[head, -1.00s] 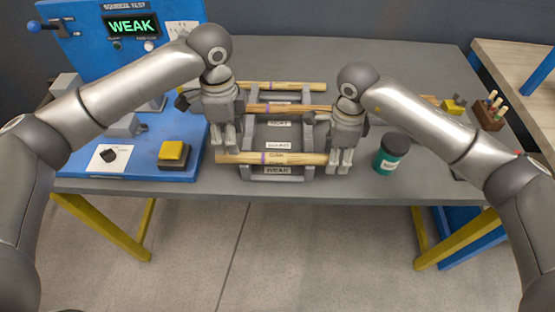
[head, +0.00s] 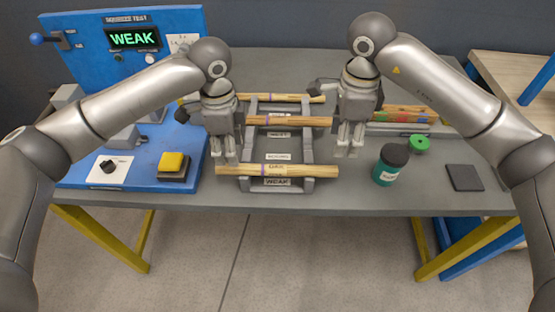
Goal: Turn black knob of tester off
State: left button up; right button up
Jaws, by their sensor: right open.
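The black knob (head: 110,166) sits on a white plate at the front left of the blue tester (head: 75,178). Its exact pointer direction is too small to tell. The tester's display (head: 134,38) reads WEAK in green. My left gripper (head: 226,161) points down at the left end of the front wood piece (head: 265,170), to the right of the knob; whether it touches the wood or has its jaws apart is unclear. My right gripper (head: 349,153) is open and empty, above and behind the right end of that piece.
A yellow button (head: 173,163) stands on the tester between knob and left gripper. The grey rack (head: 305,150) holds several wood pieces. A green jar with black lid (head: 391,165), a green round thing (head: 418,144) and a dark pad (head: 465,178) lie to the right. A blue lever (head: 38,39) is at far left.

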aim_at(109, 166)
jog(key=k, duration=1)
